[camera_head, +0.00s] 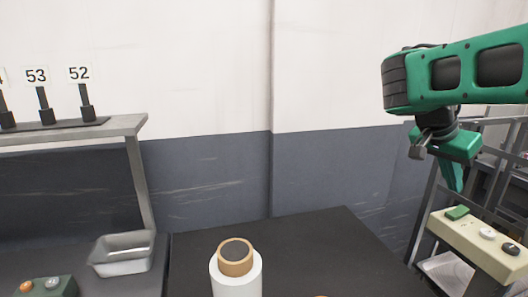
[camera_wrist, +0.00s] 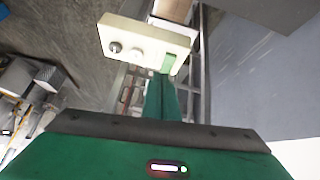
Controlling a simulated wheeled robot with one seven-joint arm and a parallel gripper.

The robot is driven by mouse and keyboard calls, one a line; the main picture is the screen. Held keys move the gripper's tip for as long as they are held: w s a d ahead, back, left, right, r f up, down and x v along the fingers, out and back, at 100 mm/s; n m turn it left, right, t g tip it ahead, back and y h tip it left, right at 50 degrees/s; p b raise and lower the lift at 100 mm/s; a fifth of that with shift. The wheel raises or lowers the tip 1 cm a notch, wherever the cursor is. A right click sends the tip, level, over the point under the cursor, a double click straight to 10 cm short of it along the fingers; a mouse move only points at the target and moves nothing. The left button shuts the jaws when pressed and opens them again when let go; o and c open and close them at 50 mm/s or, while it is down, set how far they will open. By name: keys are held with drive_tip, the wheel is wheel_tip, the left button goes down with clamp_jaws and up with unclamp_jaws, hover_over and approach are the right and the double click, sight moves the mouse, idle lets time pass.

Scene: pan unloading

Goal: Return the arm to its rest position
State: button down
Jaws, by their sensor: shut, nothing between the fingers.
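My gripper (camera_head: 455,181) hangs at the right of the head view, pointing down below my green and black arm. Its green fingers are together and nothing is between them. In the wrist view my gripper (camera_wrist: 161,82) also shows shut, with its fingers over the lower edge of a cream control box. The arm is raised, and the gripper is to the right of the dark table. I cannot tell whether the fingertips touch the box.
The cream control box (camera_head: 472,245) with several buttons stands on a metal frame at right. A white cylinder with a brown top (camera_head: 236,283) stands on the dark table (camera_head: 330,240). A metal tray (camera_head: 122,262) sits at left under a shelf (camera_head: 110,128) with numbered markers.

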drive_tip(key=s+a+f+n+y, duration=0.3)
drive_tip(key=s+f+n, duration=0.1)
drive_tip(key=s+f, duration=0.4)
drive_tip(key=s+a+f+n+g+y, duration=0.1)
drive_tip(key=s+a+f+n+y, duration=0.3)
drive_tip(key=s+f, duration=0.4)
drive_tip(key=s, duration=0.4)
drive_tip(key=shift+s+f, duration=0.2)
drive_tip(key=shift+f, duration=0.1)
